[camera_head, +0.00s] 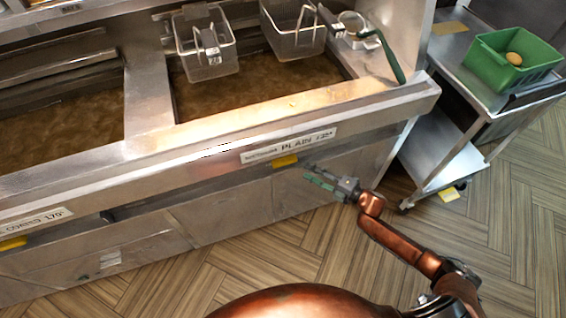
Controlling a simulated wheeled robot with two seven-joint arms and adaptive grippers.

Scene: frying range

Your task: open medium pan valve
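The frying range has two oil-filled pans side by side, a right-hand pan (262,85) and a left-hand pan (60,118). A second yellow piece (12,243) is below the left label. I cannot tell which, if either, is the medium pan valve. My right gripper (318,178) is in front of the range's lower panel, just below and right of the nearer yellow piece, seemingly apart from it. Its finger gap is too small to read. My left gripper is out of view.
Two wire baskets (206,47) (296,34) are over the right-hand pan. A green-handled strainer (384,58) lies at its right. A metal trolley (450,150) carrying a green crate (492,68) stands to the right. Wooden floor in front is open.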

